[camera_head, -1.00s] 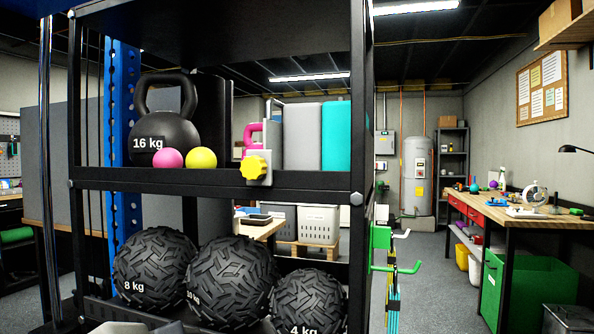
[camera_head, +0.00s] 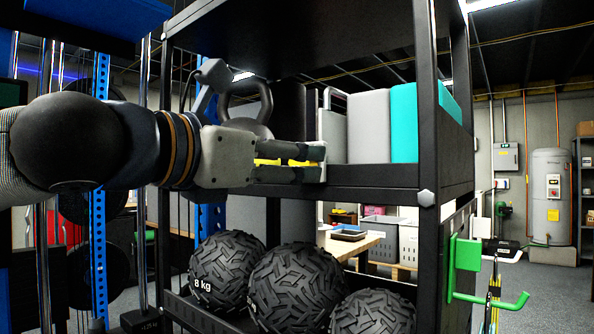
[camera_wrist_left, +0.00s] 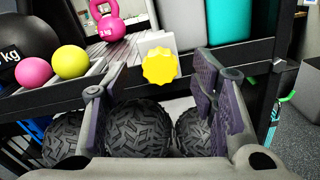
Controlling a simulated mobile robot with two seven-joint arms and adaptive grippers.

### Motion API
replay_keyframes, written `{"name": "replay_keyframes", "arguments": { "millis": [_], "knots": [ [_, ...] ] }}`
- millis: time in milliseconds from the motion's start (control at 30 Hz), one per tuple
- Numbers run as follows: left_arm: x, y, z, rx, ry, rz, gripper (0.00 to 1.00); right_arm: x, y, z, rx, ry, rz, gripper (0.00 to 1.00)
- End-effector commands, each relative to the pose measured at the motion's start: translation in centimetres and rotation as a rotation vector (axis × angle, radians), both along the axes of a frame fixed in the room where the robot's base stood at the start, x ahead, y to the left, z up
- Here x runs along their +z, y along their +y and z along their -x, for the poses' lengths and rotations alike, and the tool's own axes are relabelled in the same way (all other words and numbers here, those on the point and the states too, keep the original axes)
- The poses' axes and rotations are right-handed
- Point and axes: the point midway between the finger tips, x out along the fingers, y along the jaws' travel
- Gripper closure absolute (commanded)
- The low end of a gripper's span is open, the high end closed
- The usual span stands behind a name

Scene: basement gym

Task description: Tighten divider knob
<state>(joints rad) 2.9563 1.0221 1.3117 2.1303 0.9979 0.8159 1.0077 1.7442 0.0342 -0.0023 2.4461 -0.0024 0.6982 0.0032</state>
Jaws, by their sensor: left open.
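The yellow lobed divider knob (camera_wrist_left: 160,67) sits on a pale bracket (camera_wrist_left: 155,42) at the shelf's front edge. In the left wrist view it lies ahead, between the two spread fingers of my left gripper (camera_wrist_left: 158,86). In the head view my left gripper (camera_head: 290,163) comes in from the left, level with the shelf edge, and its fingers partly hide the knob; yellow shows between them. I cannot tell whether the fingers touch it. The gripper is open. The divider (camera_head: 333,125) stands beside a grey block (camera_head: 368,127). My right gripper is out of view.
The shelf also holds a black kettlebell (camera_head: 246,110), a pink kettlebell (camera_wrist_left: 108,22), a pink ball (camera_wrist_left: 34,71), a yellow ball (camera_wrist_left: 71,61) and a teal block (camera_head: 405,123). Textured medicine balls (camera_head: 297,287) fill the level below. A green hook (camera_head: 500,298) juts out on the right.

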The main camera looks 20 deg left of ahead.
Motion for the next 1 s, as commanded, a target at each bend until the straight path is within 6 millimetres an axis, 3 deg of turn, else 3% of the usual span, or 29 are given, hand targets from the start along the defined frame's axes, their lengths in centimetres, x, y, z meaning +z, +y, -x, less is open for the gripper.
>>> {"name": "replay_keyframes", "arguments": {
  "millis": [133, 400, 633, 1000],
  "knots": [
    [0.04, -0.53, -1.47, 0.001, 0.001, 0.000, 0.48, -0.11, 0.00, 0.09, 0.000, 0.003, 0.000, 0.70],
    [0.16, -0.63, -1.68, 0.000, -0.001, -0.001, 0.48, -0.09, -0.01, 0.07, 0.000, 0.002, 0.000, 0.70],
    [0.14, -0.62, -1.66, 0.000, -0.001, -0.001, 0.96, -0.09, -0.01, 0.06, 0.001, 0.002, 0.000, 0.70],
    [0.44, -0.66, -1.51, 0.000, -0.022, -0.049, 0.96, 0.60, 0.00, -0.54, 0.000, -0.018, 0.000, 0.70]
  ]
}}
